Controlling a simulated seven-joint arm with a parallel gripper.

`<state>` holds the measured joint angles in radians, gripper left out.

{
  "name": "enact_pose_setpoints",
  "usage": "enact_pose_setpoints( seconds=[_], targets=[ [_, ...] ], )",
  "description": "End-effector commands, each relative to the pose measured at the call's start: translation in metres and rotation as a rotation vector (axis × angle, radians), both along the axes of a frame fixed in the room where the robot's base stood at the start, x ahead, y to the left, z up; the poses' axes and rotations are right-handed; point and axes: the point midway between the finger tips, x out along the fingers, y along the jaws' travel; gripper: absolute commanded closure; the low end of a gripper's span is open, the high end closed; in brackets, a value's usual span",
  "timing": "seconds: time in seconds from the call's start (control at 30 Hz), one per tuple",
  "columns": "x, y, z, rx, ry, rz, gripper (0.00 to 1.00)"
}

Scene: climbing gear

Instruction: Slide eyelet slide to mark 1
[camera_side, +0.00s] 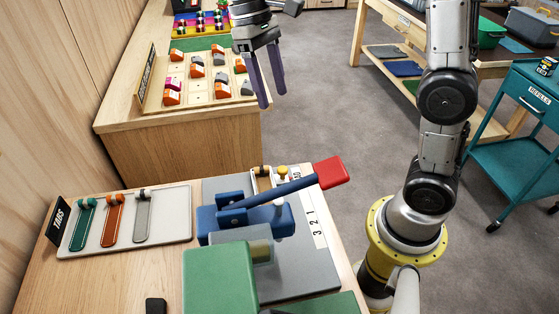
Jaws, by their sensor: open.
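A press with a blue body (214,222) and a blue lever (268,194) ending in a red handle (331,172) stands on a grey plate (300,282) on the near bench. A yellow knob (282,171) shows behind the lever, beside a tan guide (262,178). The knob may belong to the eyelet slide; I cannot tell, as the lever hides part of this area. My gripper (272,98) is open and empty, pointing down, well above and behind the press.
Left of the press, a pale tray (170,222) holds green, orange and grey tabs. A green block (218,279) and a small black block (156,305) are in front. Behind, another bench (190,135) carries a rack of orange and grey pieces. A teal cart (510,120) stands right.

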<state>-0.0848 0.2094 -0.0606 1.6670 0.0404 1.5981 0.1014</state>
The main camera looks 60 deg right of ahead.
Motion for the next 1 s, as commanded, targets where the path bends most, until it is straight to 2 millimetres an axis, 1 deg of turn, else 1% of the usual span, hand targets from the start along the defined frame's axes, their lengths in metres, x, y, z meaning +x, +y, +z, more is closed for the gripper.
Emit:
enact_pose_setpoints(
  seconds=[0.03,0.13,0.2,0.33,0.47,0.57,0.8,1.0],
  targets=[
    [0.011,0.003,-0.011,-0.002,0.032,0.006,0.4],
    [0.023,0.007,-0.029,-0.005,0.072,0.014,0.4],
    [0.026,0.009,-0.038,-0.007,0.097,0.018,0.4],
    [0.026,0.01,-0.048,-0.01,0.121,0.023,0.4],
    [0.021,0.011,-0.059,-0.011,0.122,0.024,0.4],
    [0.014,0.01,-0.074,-0.011,0.123,0.024,0.4],
    [-0.005,0.01,-0.118,-0.011,0.123,0.024,0.4],
    [-0.018,0.01,-0.15,-0.011,0.122,0.024,0.4]
  ],
)
